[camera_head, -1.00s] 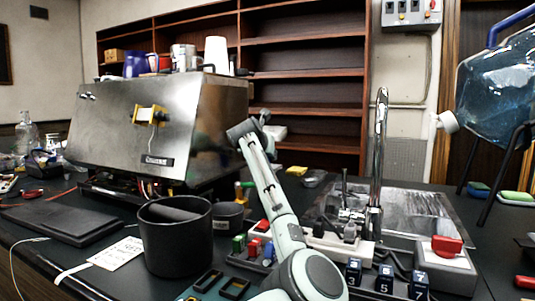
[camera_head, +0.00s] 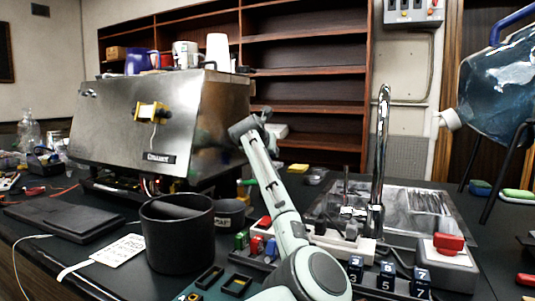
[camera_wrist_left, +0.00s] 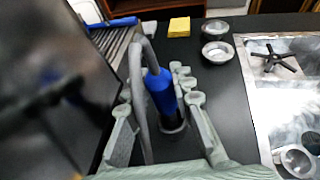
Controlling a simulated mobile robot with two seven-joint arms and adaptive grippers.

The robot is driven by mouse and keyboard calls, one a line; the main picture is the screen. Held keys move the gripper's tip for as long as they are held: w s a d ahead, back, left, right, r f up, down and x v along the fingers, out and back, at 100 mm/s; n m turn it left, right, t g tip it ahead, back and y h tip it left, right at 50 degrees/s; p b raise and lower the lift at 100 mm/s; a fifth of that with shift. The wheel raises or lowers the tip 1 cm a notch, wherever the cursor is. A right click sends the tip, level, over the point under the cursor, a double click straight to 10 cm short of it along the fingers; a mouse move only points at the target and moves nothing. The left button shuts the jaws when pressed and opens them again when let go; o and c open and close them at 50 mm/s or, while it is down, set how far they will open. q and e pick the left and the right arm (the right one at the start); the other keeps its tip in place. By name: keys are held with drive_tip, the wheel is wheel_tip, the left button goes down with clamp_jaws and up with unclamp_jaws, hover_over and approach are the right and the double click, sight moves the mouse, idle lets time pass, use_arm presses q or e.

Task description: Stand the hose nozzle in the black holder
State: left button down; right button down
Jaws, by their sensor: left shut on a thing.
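The hose nozzle (camera_wrist_left: 160,92) has a blue body and a dark lower end, with a grey hose curving beside it. My left gripper (camera_wrist_left: 158,84) is shut on it, with fingers on both sides. A dark round rim, which looks like the black holder (camera_wrist_left: 174,131), shows at the nozzle's lower end in the left wrist view. I cannot tell whether the nozzle is inside it or above it. In the head view my left arm reaches past the steel brewer's right side, and the nozzle and gripper fingers cannot be made out. My right gripper is not in view.
The steel brewer (camera_head: 130,130) stands left of my arm. A large black bin (camera_head: 177,240) and a smaller dark cup (camera_head: 229,214) are in front of it. A sink (camera_head: 410,208) with a tall faucet (camera_head: 379,160) is right. A yellow sponge (camera_wrist_left: 179,27) and metal bowls (camera_wrist_left: 217,52) lie beyond.

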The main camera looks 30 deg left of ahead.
use_arm(q)
drive_tip(key=shift+f, duration=0.4)
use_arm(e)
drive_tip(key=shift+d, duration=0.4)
use_arm(q)
drive_tip(key=c, duration=1.5)
unclamp_jaws()
drive_tip(key=shift+o, duration=1.4)
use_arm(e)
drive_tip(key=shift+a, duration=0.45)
use_arm(q)
drive_tip(key=shift+o, duration=0.4)
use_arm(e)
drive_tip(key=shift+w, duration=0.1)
use_arm(q)
drive_tip(key=o, duration=0.5)
drive_tip(key=shift+c, duration=0.2)
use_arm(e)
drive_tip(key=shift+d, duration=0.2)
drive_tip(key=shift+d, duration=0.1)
